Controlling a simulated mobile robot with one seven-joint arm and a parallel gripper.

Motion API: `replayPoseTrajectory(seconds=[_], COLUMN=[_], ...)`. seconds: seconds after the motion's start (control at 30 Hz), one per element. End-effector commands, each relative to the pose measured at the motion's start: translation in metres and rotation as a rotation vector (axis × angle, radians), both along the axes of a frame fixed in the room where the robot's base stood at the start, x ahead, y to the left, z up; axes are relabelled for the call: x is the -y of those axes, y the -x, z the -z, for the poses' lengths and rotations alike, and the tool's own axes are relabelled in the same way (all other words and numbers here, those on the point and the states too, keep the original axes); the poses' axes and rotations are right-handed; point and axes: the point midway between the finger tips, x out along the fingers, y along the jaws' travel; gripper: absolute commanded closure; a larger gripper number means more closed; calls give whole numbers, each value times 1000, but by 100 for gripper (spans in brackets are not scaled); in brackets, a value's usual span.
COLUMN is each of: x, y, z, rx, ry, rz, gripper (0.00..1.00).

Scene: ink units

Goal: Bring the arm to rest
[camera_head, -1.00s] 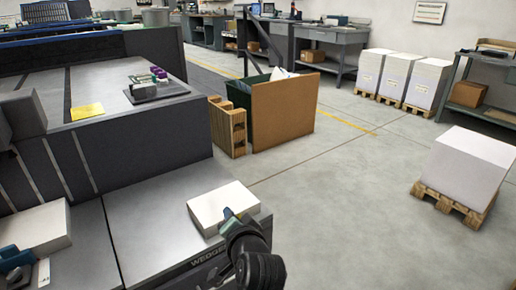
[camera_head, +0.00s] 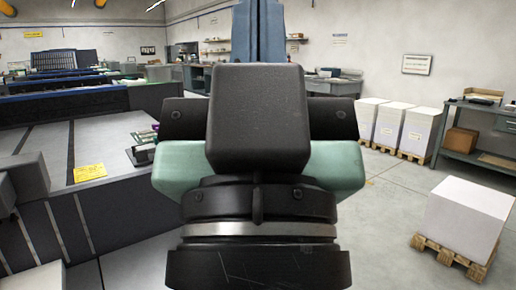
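My gripper (camera_head: 259,35) rises large and close in the middle of the camera_head view, at the end of my arm (camera_head: 257,225). It points upward, with blue finger parts reaching the top edge of the picture. The black wrist block and teal housing face me and hide the fingers' lower part. No held thing shows. The paper stack on the near machine ledge is hidden behind my arm or out of view.
A grey press unit with a yellow note (camera_head: 89,172) stands at left. At right, a white paper stack (camera_head: 470,212) sits on a wooden pallet (camera_head: 450,258). More stacks (camera_head: 394,127) and a workbench (camera_head: 483,125) stand behind. Floor between them is open.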

Motion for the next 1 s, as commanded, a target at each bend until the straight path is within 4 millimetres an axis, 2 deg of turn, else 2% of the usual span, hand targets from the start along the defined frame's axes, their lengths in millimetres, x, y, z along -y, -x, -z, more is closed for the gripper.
replayPoseTrajectory(seconds=[0.03,0.6,0.8,0.97,1.0], x=[0,-1,-1,-1,-1], y=[0,-1,-1,-1,-2], z=[-32,-203,-250,-267,-268], rx=[-1,-4,-4,-4,-4], ry=[0,-1,-1,-1,-1], rz=[-1,-6,-6,-6,-6], gripper=[100,100,100,100,93])
